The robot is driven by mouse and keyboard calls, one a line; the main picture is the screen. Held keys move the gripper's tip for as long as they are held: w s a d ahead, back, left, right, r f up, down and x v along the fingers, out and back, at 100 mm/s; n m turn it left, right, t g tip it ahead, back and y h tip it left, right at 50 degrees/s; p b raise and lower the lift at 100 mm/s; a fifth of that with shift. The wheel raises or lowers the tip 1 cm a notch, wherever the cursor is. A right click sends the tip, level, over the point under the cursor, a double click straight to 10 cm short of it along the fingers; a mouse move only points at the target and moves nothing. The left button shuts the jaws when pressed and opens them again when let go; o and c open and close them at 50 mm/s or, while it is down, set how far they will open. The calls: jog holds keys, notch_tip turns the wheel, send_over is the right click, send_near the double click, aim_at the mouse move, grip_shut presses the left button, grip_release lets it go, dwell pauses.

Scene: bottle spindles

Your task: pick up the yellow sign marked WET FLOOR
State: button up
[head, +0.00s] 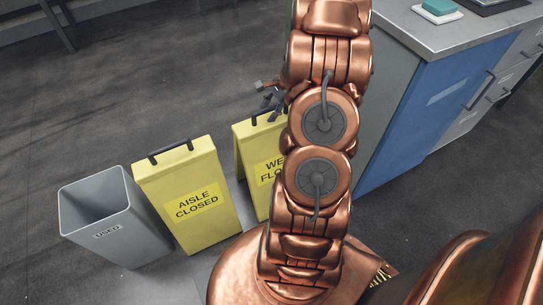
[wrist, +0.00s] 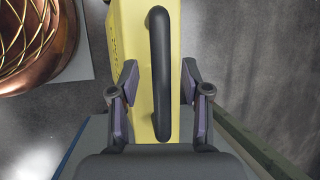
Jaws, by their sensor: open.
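The yellow WET FLOOR sign (head: 245,148) stands upright on the floor in the head view, its right part hidden behind my copper arm. Its lettering shows only in part. In the wrist view a yellow sign (wrist: 138,40) with a black handle (wrist: 160,75) on top fills the middle. My gripper (wrist: 158,84) is open, with one finger on each side of the handle and of the sign's narrow top. It holds nothing. In the head view my gripper (head: 268,98) is at the sign's top, mostly hidden by the arm.
A yellow AISLE CLOSED sign (head: 190,210) stands to the left, with a grey bin marked USED (head: 110,235) beyond it. A counter with a blue door (head: 425,115) stands to the right. Open dark floor (head: 130,90) lies behind the signs.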

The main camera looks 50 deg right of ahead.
jog(key=shift+f, duration=0.2)
dwell(0.4)
grip_shut()
dwell(0.3)
dwell(0.4)
